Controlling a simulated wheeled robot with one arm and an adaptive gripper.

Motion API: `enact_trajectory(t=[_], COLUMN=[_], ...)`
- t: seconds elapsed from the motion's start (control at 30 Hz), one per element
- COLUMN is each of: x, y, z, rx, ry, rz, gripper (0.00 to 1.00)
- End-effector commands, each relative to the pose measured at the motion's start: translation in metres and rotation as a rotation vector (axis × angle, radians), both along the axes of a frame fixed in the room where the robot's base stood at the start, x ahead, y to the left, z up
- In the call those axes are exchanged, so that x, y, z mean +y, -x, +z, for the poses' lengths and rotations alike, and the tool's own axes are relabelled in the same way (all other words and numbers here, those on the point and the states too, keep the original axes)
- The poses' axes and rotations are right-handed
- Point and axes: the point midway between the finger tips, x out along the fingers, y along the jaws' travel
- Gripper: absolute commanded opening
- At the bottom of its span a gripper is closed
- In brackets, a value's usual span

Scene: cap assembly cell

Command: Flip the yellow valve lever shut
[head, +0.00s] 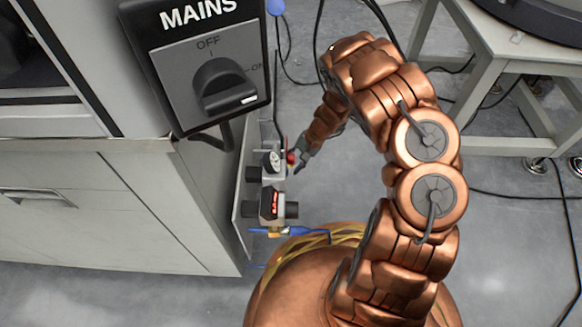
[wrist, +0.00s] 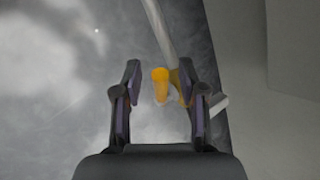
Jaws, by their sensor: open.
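The yellow valve lever (wrist: 160,84) shows in the wrist view as a short rounded yellow piece, with another yellow-orange part (wrist: 184,78) just to its right. My gripper (wrist: 160,68) is open, with one finger on each side of the lever and a visible gap on the left. The right finger overlaps the yellow-orange part in the picture; I cannot tell whether they touch. I cannot make out the lever there.
A grey MAINS switch box (head: 213,78) and a cabinet (head: 105,215) stand on the left. A pale pipe (wrist: 158,30) runs beyond the lever. A table (head: 495,100) stands at right.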

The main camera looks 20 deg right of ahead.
Motion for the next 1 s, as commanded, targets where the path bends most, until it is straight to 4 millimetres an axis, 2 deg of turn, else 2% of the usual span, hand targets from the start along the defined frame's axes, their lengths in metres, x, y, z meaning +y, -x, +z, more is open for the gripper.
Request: enact_trajectory(t=[0.1, 0.4, 0.8, 1.0], x=[0.0037, 0.0046, 0.0044, 0.0044], y=[0.0004, 0.0005, 0.0005, 0.0005], z=[-0.0061, -0.0063, -0.0063, -0.0062], rx=[0.0, 0.0, 0.0, 0.0], ry=[0.001, 0.0, 0.0, 0.0], rz=[0.0, 0.0, 0.0, 0.0], gripper=[0.41, 0.4, 0.0, 0.0])
